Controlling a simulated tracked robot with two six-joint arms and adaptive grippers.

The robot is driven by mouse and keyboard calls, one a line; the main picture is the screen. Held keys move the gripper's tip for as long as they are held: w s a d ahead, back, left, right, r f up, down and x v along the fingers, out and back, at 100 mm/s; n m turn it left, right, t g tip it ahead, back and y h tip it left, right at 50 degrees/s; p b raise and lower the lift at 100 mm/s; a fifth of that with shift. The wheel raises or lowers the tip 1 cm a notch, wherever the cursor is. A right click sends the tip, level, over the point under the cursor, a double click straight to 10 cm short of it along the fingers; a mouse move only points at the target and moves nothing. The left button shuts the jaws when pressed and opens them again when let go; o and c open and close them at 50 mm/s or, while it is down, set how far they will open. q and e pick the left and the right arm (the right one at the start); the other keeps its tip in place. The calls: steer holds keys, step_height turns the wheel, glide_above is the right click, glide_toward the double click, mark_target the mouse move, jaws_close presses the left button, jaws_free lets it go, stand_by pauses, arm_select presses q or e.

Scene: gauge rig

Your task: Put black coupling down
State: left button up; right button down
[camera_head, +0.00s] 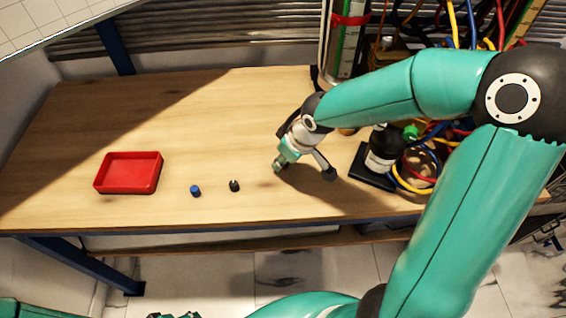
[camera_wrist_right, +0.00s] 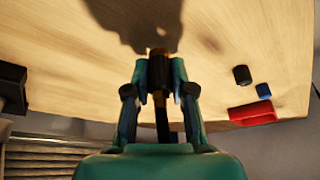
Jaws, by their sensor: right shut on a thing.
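My right gripper (camera_head: 277,168) points down above the wooden table, right of the small parts. In the right wrist view my right gripper (camera_wrist_right: 159,75) is shut on the black coupling (camera_wrist_right: 158,72), a small dark piece with a brass-coloured end. In the head view the fingers hide the held piece. Its gap to the table is hard to judge. A sliver of teal and dark parts at the bottom edge of the head view seems to be my left gripper (camera_head: 174,316), mostly cut off.
A small black cylinder (camera_head: 234,186) and a blue one (camera_head: 195,190) stand left of the gripper. A red tray (camera_head: 128,187) lies further left. A dark bottle (camera_head: 384,148) and coloured cables (camera_head: 425,178) crowd the right. The table's middle back is clear.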

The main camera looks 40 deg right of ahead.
steer(key=shift+f, duration=0.65)
steer(key=c, duration=1)
jaws_free()
steer(key=shift+f, duration=0.1)
steer(key=shift+r, duration=0.4)
steer(key=p+v, duration=0.1)
steer(key=v, duration=1)
steer(key=shift+s+r+p, duration=0.2)
steer(key=shift+s+p, duration=0.05)
steer(key=shift+p, duration=0.1)
